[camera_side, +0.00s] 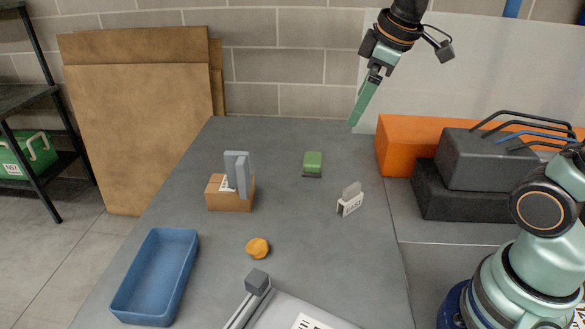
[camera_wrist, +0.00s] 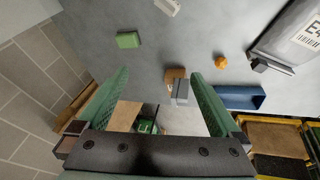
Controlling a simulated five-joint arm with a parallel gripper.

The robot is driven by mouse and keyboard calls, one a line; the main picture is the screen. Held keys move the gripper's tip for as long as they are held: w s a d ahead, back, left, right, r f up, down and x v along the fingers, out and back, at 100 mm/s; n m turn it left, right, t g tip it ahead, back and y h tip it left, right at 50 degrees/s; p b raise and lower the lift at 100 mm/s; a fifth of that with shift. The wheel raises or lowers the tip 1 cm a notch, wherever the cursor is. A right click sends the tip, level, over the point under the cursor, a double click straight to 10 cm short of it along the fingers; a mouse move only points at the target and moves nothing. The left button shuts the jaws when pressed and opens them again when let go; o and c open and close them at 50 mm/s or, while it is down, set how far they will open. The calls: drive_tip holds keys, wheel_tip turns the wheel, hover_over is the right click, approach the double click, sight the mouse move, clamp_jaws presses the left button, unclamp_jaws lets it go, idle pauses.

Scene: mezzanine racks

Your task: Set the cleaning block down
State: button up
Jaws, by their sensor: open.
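The cleaning block, apparently the small green block with a dark base (camera_side: 313,161), rests on the grey table towards its far side. It also shows in the wrist view (camera_wrist: 128,40), at upper left, beyond the fingertips. My gripper (camera_side: 356,120) is raised high above the far right of the table, to the right of the green block and apart from it. In the wrist view my gripper (camera_wrist: 160,80) has its two green fingers spread wide with nothing held between them.
On the grey table (camera_side: 330,265) are a brown box with a grey piece (camera_side: 230,190), a small labelled white-grey item (camera_side: 350,200), an orange lump (camera_side: 258,248), a blue tray (camera_side: 120,303) and a labelled grey package (camera_side: 290,312). Orange (camera_side: 402,147) and dark cases stand at right.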

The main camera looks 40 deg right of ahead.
drive_tip(key=s+a+f+m+t, duration=0.1)
drive_tip(key=s+f+m, duration=0.2)
drive_tip(key=s+m, duration=0.3)
drive_tip(key=shift+s+a+f, duration=0.2)
drive_tip(key=shift+s+f, duration=0.1)
drive_tip(key=shift+s, duration=0.3)
idle(0.6)
